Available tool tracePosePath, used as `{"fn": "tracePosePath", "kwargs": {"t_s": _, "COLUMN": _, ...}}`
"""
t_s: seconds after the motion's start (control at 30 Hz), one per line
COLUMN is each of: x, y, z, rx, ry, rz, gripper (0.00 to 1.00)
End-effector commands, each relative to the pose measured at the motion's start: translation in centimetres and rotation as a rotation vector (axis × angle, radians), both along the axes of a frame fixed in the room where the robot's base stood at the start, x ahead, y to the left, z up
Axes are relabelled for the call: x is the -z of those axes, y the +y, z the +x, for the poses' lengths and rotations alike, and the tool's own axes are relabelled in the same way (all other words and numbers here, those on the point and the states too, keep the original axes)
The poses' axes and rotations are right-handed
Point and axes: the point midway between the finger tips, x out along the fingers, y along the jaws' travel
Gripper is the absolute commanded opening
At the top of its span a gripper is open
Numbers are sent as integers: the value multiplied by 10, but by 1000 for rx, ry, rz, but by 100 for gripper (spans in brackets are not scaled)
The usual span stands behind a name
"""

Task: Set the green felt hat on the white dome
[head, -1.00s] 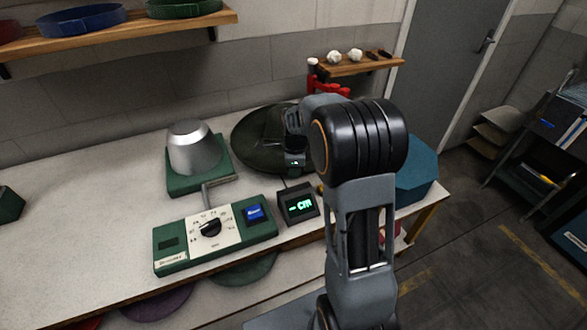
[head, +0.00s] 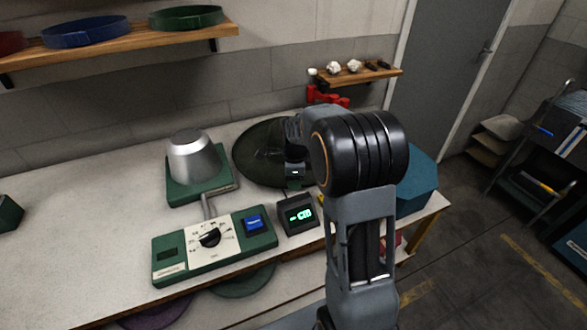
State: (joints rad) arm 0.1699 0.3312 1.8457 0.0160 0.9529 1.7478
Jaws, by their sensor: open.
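The green felt hat (head: 257,152) is a dark green, broad round shape on the white table, right of the dome; my arm covers its right part. The only dome in view is a silver-grey metal one (head: 193,157) on a square green base, with nothing on it. It looks metallic rather than white. My gripper (head: 295,173) is at the hat's right side, in front of or over it. It is open, but its fingertips are too dark and small to make out. I cannot tell whether they touch the hat.
A green control box (head: 215,247) with a dial and blue button stands in front of the dome. A small black display (head: 299,214) is beside it. A teal box (head: 418,180) sits at the table's right end.

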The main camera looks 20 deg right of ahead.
Motion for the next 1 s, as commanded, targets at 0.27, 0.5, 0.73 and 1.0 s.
{"fn": "tracePosePath", "kwargs": {"t_s": 0.27, "x": -49, "y": -1, "z": 1, "rx": 0, "ry": -8, "rz": -2, "gripper": 41}}
{"fn": "tracePosePath", "kwargs": {"t_s": 0.5, "x": -96, "y": -1, "z": 0, "rx": 0, "ry": -7, "rz": -2, "gripper": 41}}
{"fn": "tracePosePath", "kwargs": {"t_s": 0.73, "x": -125, "y": -1, "z": -1, "rx": 0, "ry": -4, "rz": 0, "gripper": 41}}
{"fn": "tracePosePath", "kwargs": {"t_s": 1.0, "x": -135, "y": -1, "z": -2, "rx": -13, "ry": -3, "rz": -1, "gripper": 41}}
